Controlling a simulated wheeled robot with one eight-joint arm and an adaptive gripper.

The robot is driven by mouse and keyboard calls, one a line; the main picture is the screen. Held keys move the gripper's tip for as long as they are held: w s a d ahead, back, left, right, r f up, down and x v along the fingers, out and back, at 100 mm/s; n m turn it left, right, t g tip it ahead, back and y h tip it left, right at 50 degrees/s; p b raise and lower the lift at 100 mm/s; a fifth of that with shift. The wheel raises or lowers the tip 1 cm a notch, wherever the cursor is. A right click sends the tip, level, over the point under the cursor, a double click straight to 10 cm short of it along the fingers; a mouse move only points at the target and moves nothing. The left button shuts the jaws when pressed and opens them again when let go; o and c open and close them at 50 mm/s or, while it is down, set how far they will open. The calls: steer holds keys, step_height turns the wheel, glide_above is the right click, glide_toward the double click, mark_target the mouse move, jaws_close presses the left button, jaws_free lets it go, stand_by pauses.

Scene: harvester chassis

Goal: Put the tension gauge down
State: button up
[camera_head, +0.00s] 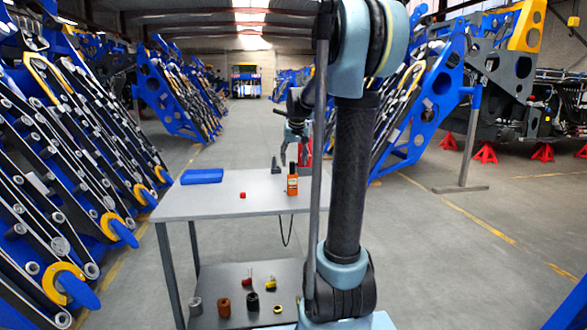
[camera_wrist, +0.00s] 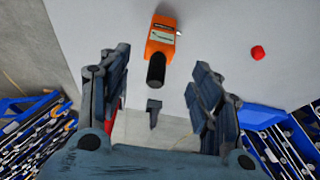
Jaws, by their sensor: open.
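The tension gauge, an orange body with a dark label and a black upper part (camera_head: 292,187), appears to stand upright on the grey table (camera_head: 215,205) near its right edge. In the wrist view the gauge (camera_wrist: 162,36) shows from above, its black end (camera_wrist: 156,70) between the lines of my two fingers. My gripper (camera_head: 297,137) is above the gauge, pointing down. In the wrist view its fingers (camera_wrist: 160,72) are spread wide, with a visible gap on both sides of the gauge, and hold nothing.
A blue tray (camera_head: 202,176), a small red object (camera_head: 243,195) and a dark upright piece (camera_head: 275,167) are on the table. A lower shelf (camera_head: 236,279) carries several small parts. Racks of blue machine parts (camera_head: 60,140) stand at the left. The table's middle is mostly clear.

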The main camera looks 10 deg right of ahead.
steer(key=s+f+g, duration=0.1)
steer(key=s+f, duration=0.2)
steer(key=s, duration=0.8)
steer(key=s+f, duration=0.3)
steer(key=s, duration=0.8)
steer(key=s+f+g, duration=0.1)
steer(key=s+f, duration=1.2)
steer(key=s, duration=0.5)
steer(key=shift+f, duration=0.4)
steer(key=shift+w+d, duration=0.1)
steer(key=shift+w+f, duration=0.2)
steer(key=shift+w, duration=0.25)
